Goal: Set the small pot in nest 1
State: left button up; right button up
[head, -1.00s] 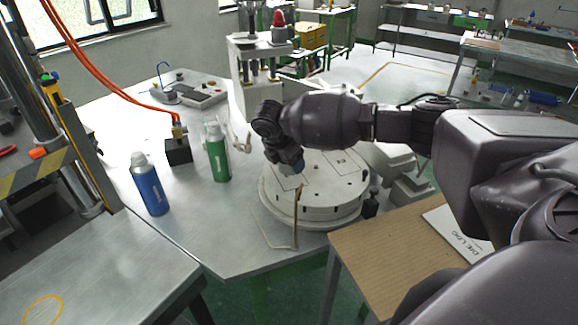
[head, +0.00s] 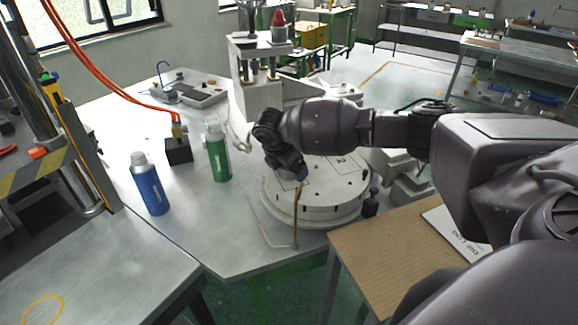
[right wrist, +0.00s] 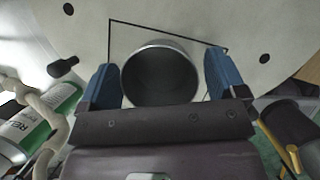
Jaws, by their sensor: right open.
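The small pot (right wrist: 160,82) is a round metal cup with a dark inside, seen from above in the right wrist view. It stands inside a black square outline on the pale round turntable (right wrist: 275,25). My right gripper (right wrist: 161,62) is open, with one blue finger on each side of the pot and small gaps between. In the head view my right gripper (head: 297,174) is low over the left part of the turntable (head: 310,215), and the pot is hidden behind it. I cannot read which nest the outline marks. My left gripper is out of view.
A green bottle (head: 217,155) and a blue bottle (head: 151,187) stand on the metal table left of the turntable. A thin tan rod (head: 295,222) rises at the turntable's front edge. A press (head: 260,75) stands behind. A wooden table (head: 390,255) is at front right.

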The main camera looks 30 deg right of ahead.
jog(key=v, duration=1.2)
dwell(0.4)
